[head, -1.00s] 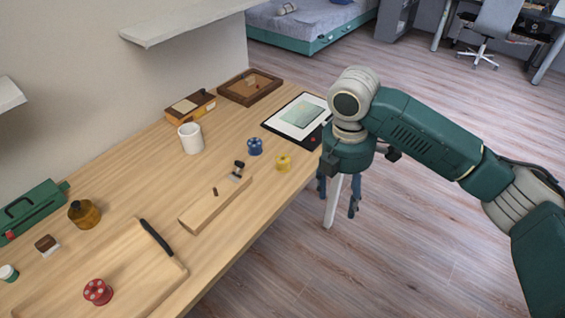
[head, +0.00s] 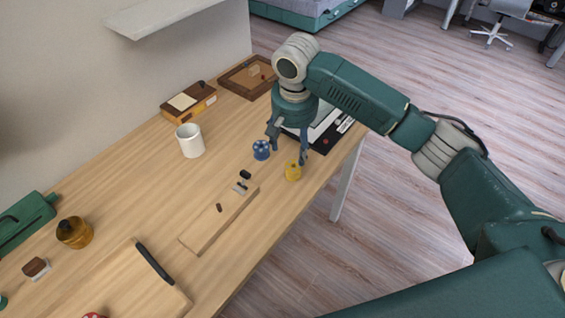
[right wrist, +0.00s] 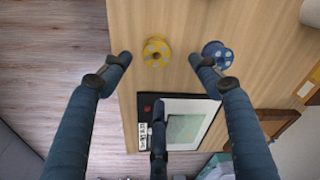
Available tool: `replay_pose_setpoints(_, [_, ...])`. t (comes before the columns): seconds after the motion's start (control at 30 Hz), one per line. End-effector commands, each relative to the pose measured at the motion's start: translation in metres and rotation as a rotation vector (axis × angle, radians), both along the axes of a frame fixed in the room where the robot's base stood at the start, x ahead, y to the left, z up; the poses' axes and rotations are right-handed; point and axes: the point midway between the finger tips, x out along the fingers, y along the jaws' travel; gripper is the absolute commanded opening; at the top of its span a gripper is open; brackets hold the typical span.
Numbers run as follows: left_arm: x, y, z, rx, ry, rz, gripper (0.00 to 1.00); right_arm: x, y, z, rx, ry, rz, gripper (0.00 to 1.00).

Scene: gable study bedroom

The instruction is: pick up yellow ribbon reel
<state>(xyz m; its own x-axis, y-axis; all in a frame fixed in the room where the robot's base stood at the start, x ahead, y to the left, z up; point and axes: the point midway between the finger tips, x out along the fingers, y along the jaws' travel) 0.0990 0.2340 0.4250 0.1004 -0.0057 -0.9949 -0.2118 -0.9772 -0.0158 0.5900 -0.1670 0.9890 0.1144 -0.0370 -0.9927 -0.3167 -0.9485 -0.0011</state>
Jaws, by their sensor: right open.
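The yellow ribbon reel (head: 293,171) stands on the wooden table near its right edge. My left gripper is not in view.
A black-framed tablet or picture (right wrist: 180,122) lies beneath the gripper. A wooden block (head: 219,220) with small items, a white mug (head: 190,140), a brown box (head: 188,102), a wooden tray (head: 246,78) and a cutting board (head: 128,287) share the table (head: 130,195). A shelf (head: 160,14) juts from the wall.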

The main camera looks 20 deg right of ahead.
Motion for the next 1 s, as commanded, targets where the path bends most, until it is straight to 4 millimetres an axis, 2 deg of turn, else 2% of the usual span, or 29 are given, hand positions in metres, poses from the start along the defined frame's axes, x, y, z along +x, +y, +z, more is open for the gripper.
replay_pose_setpoints(0.1, [-0.012,0.002,0.004,0.003,0.017,0.0,0.65,0.0,-0.002,-0.02,-0.003,0.006,-0.003,0.62])
replay_pose_setpoints(0.27, [-0.018,0.003,0.007,0.006,0.025,-0.001,0.65,0.003,-0.002,-0.041,-0.002,0.004,0.001,0.62])
replay_pose_setpoints(0.47, [-0.015,0.003,0.013,0.005,0.021,-0.001,0.65,0.004,-0.003,-0.055,-0.004,0.004,0.001,0.62])
replay_pose_setpoints(0.6, [-0.008,0.003,0.025,0.004,0.012,-0.001,0.65,0.005,-0.005,-0.076,-0.004,0.005,0.001,0.62])
replay_pose_setpoints(0.7, [-0.004,0.002,0.026,0.002,0.005,-0.001,0.65,0.007,-0.005,-0.091,-0.002,0.004,0.001,0.62])
replay_pose_setpoints(0.83, [-0.003,0.002,0.027,0.002,0.004,-0.001,0.65,0.008,-0.005,-0.099,-0.003,0.002,0.003,0.62])
replay_pose_setpoints(1.0, [-0.004,0.002,0.026,0.002,0.006,-0.002,0.65,0.008,-0.005,-0.1,-0.002,0.002,0.003,0.62])
